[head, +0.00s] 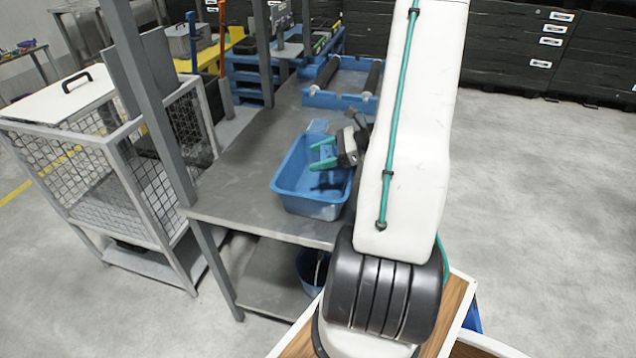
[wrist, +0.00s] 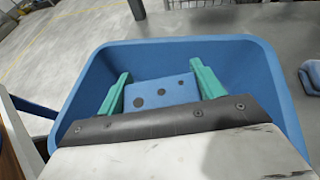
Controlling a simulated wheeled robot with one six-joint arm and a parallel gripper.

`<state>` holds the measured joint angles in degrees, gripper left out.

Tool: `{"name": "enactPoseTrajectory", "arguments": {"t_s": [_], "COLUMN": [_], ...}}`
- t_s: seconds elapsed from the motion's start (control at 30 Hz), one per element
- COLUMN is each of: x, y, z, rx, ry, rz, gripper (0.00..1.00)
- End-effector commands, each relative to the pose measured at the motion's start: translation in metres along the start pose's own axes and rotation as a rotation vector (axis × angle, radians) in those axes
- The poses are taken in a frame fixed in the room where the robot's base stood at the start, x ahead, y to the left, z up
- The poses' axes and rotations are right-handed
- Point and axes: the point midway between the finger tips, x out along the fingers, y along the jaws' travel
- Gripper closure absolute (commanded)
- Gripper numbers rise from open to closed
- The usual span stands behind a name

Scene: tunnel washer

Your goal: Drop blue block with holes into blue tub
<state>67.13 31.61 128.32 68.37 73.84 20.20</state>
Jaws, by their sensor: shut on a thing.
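The blue tub (head: 283,180) stands on a grey metal table and also fills much of the wrist view (wrist: 255,75). My gripper (head: 322,153), with two green fingers, is above the tub's opening. In the wrist view my gripper (wrist: 158,80) is shut on the blue block with holes (wrist: 160,95), which lies between the fingers. Several dark round holes show on the block's face. The block is inside the tub's outline in that view; its exact height above the floor of the tub is unclear. In the head view the block is hard to tell from the blue tub.
The grey table (head: 240,165) has clear space left of the tub. A blue tray with black rollers (head: 345,80) stands farther back. A mesh cage cart (head: 100,160) is at left, with grey posts (head: 155,100) beside the table.

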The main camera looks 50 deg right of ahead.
Motion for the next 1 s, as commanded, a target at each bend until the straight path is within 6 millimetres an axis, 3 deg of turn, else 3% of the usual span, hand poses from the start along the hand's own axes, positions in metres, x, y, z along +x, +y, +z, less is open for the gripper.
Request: {"name": "enactPoseTrajectory", "arguments": {"t_s": [0.03, 0.1, 0.47, 0.8, 1.0], "x": [0.0, 0.0, -0.006, -0.061, -0.077], "y": [0.0, 0.0, 0.0, -0.001, 0.0], "z": [0.0, 0.0, 0.0, 0.0, 0.0], "rx": [0.0, 0.0, -0.001, -0.002, 0.0], "ry": [0.0, 0.0, -0.001, 0.0, 0.0], "rz": [0.0, 0.0, -0.001, -0.003, -0.001], "gripper": [0.25, 0.08, 0.08, 0.08, 0.08]}}
